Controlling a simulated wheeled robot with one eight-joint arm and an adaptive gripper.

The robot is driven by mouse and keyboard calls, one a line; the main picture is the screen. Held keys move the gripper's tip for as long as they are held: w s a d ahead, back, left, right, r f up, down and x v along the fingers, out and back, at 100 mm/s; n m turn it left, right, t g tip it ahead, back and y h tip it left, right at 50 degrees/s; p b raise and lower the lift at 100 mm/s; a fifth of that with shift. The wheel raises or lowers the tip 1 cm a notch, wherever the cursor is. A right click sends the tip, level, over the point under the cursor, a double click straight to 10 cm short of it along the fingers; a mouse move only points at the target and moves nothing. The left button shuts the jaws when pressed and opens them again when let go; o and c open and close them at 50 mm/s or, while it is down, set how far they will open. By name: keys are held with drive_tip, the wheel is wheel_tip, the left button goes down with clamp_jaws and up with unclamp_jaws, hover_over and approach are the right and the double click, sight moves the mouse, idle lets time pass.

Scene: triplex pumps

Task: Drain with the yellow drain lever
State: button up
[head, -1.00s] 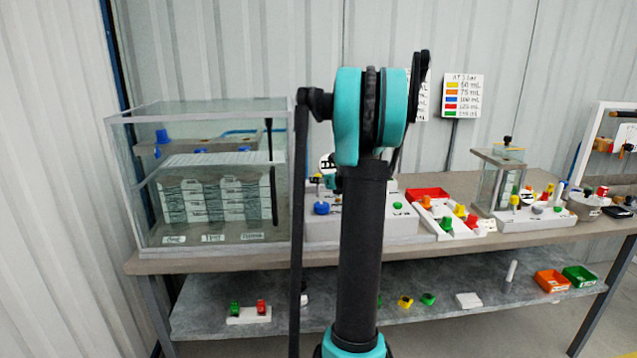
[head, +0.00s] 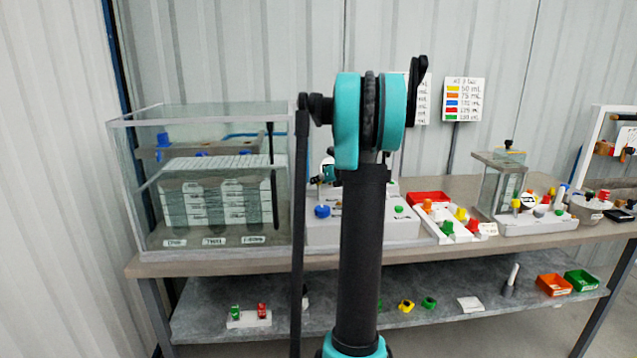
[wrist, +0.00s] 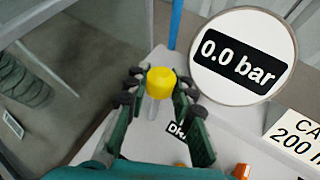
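The yellow drain lever (wrist: 161,81) stands upright with a rounded yellow cap on a pale stem, at the centre of the wrist view. My gripper (wrist: 162,88) has one dark fingertip on each side of the cap, very close to it. I cannot tell whether the fingertips touch it. A partly hidden dark label (wrist: 177,130) lies in front of the stem. In the head view my arm covers most of the area around the lever, and the lever cannot be made out there.
A round gauge (wrist: 243,56) reading 0.0 bar stands right of the lever. An orange part (wrist: 241,171) is near the bottom edge. The glass tank (head: 205,240) is close on the left. A blue knob (head: 322,211) and a green knob (head: 399,210) sit on the white pump base.

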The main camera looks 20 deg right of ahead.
drive_tip(key=o, duration=0.5)
drive_tip(key=v, duration=0.8)
drive_tip(key=shift+s, duration=0.1)
idle(0.4)
